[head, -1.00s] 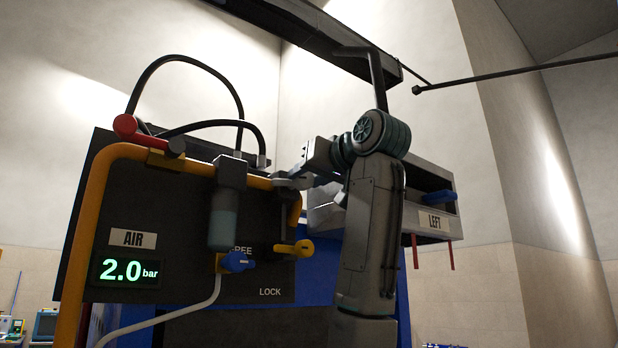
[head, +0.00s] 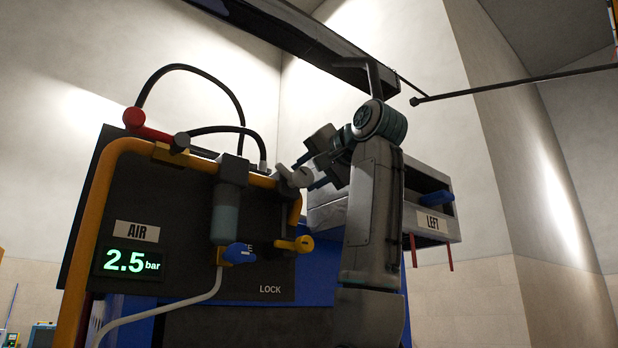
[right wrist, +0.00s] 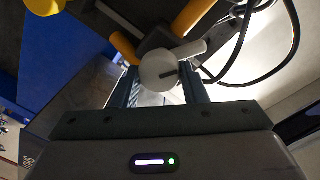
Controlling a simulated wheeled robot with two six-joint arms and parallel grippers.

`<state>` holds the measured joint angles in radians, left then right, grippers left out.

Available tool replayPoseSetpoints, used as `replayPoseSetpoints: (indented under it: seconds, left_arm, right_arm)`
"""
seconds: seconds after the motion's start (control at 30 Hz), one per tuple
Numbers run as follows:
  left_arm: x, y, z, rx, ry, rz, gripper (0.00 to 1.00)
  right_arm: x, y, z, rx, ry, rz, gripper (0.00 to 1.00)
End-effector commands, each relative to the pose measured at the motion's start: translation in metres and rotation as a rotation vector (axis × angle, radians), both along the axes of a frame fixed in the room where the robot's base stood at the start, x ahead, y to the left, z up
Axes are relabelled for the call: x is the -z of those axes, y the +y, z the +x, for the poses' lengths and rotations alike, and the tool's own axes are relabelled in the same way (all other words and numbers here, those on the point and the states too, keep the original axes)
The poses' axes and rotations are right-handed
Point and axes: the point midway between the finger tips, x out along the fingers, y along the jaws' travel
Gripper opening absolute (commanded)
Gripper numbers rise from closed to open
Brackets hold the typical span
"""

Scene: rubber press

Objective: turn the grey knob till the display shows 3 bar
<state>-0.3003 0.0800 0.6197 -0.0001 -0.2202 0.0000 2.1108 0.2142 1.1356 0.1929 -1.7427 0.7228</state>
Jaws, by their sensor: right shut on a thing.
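The grey knob (head: 296,177) sits at the upper right of the dark air panel, beside the orange pipe. In the right wrist view the knob (right wrist: 158,70) is a pale round disc with a short arm and a dark mark. My right gripper (head: 308,172) is shut on the knob, with a finger on each side, and is tilted. The green display (head: 131,264) under the AIR label reads 2.5 bar. My left gripper is not in view.
The orange pipe (head: 89,210) frames the panel (head: 165,210). A red handle (head: 134,118), a blue valve handle (head: 238,252) and a yellow lever (head: 296,244) are close by. Black hoses (head: 205,74) arch above. A grey box marked LEFT (head: 440,238) stands to the right.

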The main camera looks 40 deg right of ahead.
Motion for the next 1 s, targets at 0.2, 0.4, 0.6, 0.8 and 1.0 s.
replayPoseSetpoints:
  seconds: [0.2,0.4,0.6,0.8,1.0]
  left_arm:
    - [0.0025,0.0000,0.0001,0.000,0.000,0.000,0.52]
    - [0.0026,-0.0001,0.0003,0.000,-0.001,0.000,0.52]
    - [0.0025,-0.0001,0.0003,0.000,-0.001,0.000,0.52]
    - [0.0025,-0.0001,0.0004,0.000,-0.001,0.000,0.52]
    - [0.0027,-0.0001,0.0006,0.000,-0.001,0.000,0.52]
  right_arm:
    - [-0.0007,-0.0004,-0.0005,0.001,0.001,0.048,0.17]
    - [-0.0009,-0.0004,-0.0003,0.000,0.002,0.057,0.17]
    - [-0.0011,-0.0004,-0.0004,0.000,0.002,0.056,0.17]
    - [-0.0008,-0.0004,-0.0002,0.000,0.002,0.056,0.61]
    - [-0.0004,-0.0004,-0.0002,0.000,0.003,0.055,0.61]
